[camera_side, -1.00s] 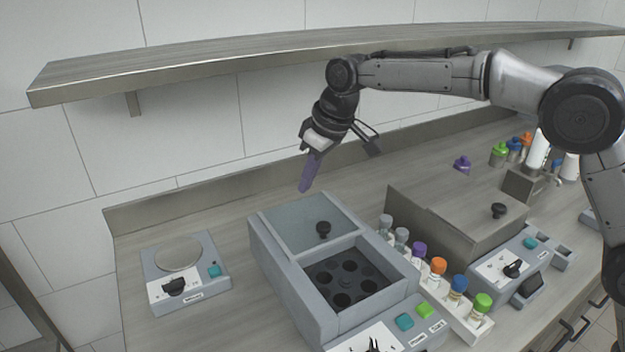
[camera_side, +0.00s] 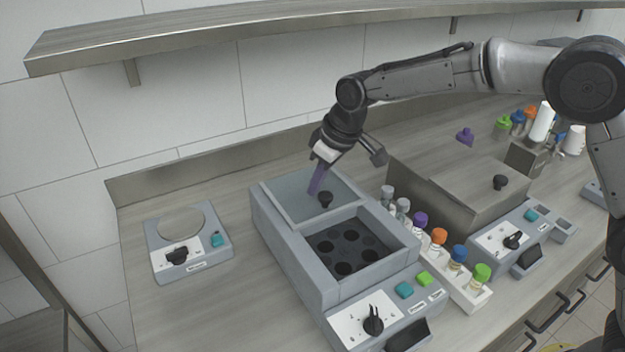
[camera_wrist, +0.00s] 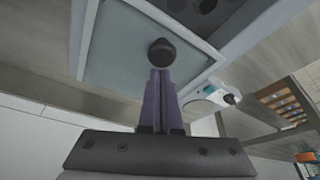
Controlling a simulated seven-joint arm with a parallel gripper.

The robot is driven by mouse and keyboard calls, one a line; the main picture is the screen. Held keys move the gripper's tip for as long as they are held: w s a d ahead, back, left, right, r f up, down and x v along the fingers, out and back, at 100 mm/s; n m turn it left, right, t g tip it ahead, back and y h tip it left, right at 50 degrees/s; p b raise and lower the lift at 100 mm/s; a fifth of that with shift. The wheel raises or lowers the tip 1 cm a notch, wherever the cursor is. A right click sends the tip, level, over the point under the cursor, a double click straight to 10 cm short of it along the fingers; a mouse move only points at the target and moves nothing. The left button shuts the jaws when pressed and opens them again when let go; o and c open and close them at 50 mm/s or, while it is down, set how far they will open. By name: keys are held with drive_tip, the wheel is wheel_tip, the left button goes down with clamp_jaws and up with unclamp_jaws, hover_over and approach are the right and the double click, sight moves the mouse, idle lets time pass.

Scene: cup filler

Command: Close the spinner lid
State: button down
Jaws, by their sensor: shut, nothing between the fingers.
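The spinner (camera_side: 290,258) is a grey box with its glass sliding lid (camera_side: 285,196) drawn to the back, so the dark rotor (camera_side: 347,250) with its round holes lies open at the front. The lid bears a black knob (camera_side: 325,200). My gripper (camera_side: 314,191) has purple fingers, shut and empty, pointing down over the lid just behind and left of the knob. In the wrist view the shut fingers (camera_wrist: 159,75) reach up to the knob (camera_wrist: 161,52) at their tips. I cannot tell whether they touch it.
A rack (camera_side: 463,290) of colour-capped tubes stands right of the spinner. A larger metal-lidded machine (camera_side: 455,195) is further right. A small scale (camera_side: 187,245) sits at left. A shelf (camera_side: 250,28) runs above. Bare counter lies between scale and spinner.

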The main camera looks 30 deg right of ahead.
drive_tip(key=shift+s, duration=0.1)
drive_tip(key=s, duration=1.5)
